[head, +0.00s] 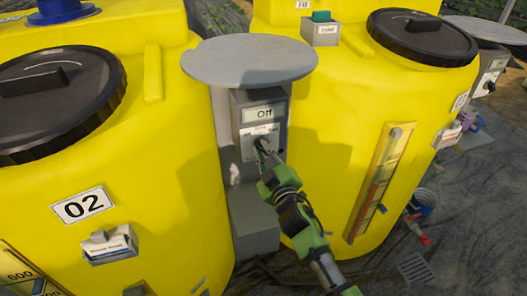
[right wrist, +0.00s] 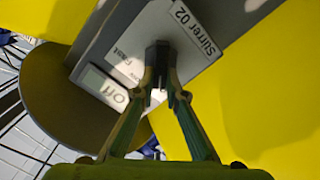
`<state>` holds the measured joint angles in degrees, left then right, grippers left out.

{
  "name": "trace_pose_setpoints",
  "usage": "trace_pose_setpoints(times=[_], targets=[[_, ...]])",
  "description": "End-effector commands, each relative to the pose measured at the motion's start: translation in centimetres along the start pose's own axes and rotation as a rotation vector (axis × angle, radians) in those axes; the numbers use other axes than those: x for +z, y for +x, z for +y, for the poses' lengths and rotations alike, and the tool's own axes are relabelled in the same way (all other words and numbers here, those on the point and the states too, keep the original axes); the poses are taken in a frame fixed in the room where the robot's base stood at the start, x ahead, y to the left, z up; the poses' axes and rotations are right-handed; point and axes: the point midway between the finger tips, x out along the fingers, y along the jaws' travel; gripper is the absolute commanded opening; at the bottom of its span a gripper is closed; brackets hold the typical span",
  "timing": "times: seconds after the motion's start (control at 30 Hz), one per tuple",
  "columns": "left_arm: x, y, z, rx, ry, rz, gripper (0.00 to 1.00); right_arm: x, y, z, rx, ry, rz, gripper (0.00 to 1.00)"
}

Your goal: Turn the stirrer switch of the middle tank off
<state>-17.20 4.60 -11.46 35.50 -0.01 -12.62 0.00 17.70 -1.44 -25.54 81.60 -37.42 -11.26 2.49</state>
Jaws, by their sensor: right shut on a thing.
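The grey stirrer control box (head: 237,118) stands between two yellow tanks under a round grey cover. Its display (head: 264,114) reads "Off"; the display also shows in the right wrist view (right wrist: 104,88). A label there reads "Stirrer 02" (right wrist: 194,28). The tank with plate 02 (head: 82,205) is at the left. My right gripper (head: 262,147) is at the front of the box, its fingers shut on the dark switch knob (right wrist: 158,54). The fingers hide much of the knob, and its exact pointing is hard to read. My left gripper is not in view.
The round grey cover (head: 249,60) overhangs the box. The right yellow tank (head: 325,125) stands close beside my right arm and carries a level gauge (head: 379,180). Open ground with a drain grate (head: 413,268) lies at the lower right.

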Motion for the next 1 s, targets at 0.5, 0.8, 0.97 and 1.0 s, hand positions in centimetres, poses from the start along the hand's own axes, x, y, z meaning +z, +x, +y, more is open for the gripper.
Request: trace_pose_setpoints(times=[0.5,0.8,0.97,1.0], targets=[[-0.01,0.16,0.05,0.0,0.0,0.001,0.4,0.04,-0.01,-0.19,-0.001,-0.093,-0.001,0.0],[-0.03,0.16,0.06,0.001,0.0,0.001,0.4,0.05,-0.01,-0.2,-0.001,-0.092,-0.001,0.29],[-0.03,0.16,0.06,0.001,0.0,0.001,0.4,0.04,-0.01,-0.18,-0.001,-0.091,-0.001,0.29],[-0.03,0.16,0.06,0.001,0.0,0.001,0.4,0.03,-0.01,-0.18,-0.001,-0.091,0.0,0.29]])
